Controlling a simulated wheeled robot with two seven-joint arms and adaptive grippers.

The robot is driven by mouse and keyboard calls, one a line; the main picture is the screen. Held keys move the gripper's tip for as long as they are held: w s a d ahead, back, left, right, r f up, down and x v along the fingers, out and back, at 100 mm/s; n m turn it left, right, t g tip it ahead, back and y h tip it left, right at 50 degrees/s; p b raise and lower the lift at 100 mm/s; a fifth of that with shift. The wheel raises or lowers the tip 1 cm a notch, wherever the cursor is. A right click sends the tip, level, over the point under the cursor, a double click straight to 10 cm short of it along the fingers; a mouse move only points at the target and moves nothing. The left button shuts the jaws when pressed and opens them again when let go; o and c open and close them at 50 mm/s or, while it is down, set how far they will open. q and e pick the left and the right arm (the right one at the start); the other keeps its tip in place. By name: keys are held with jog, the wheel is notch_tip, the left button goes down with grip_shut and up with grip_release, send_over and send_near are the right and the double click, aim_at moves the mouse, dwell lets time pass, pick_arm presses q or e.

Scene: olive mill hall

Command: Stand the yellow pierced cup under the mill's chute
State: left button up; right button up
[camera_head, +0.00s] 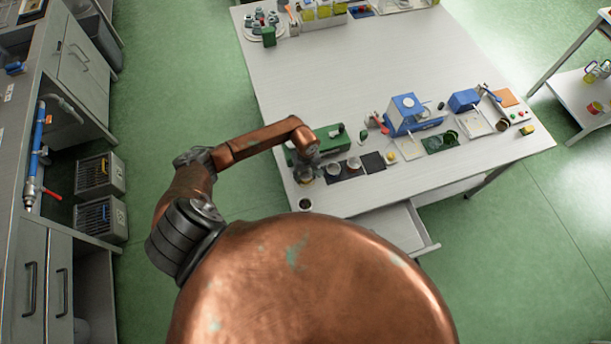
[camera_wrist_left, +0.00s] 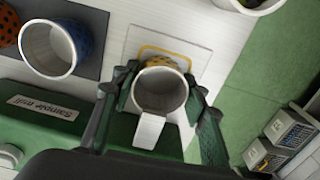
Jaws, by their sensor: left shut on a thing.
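The yellow pierced cup (camera_wrist_left: 160,63), pale inside, is between the two fingers of my left gripper (camera_wrist_left: 162,76) in the left wrist view. The gripper, shut on it, also shows in the head view (camera_head: 305,173) at the table's left end. The green sample mill (camera_wrist_left: 45,112) stands right beside it. The mill's pale chute (camera_wrist_left: 150,130) reaches over the near part of the cup's mouth in this view. A pale plate with a yellow outlined square (camera_wrist_left: 195,52) lies around and beneath the cup. I cannot tell whether the cup's base touches it. My right gripper is not in view.
A blue pierced cup (camera_wrist_left: 82,38) and an orange one (camera_wrist_left: 8,25) stand on a dark mat (camera_wrist_left: 97,20) beside the mill. A blue machine (camera_head: 407,115) is farther right. The table's middle (camera_head: 320,75) is clear.

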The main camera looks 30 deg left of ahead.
pick_arm(q)
jog(key=o, duration=1)
jog(key=shift+o, duration=0.7)
jog(key=shift+o, duration=1)
jog(key=shift+r, duration=0.1)
jog(key=shift+s+d+r+p, duration=0.15)
jog(key=shift+r+p, duration=0.55)
jog(key=shift+r, duration=0.5)
jog(key=shift+s+d+r+p, duration=0.1)
jog(key=shift+r+p, duration=0.65)
jog(key=shift+r, duration=0.5)
jog(key=shift+s+d+r+p, duration=0.15)
jog(key=shift+r+p, duration=0.55)
jog(key=shift+r, duration=0.5)
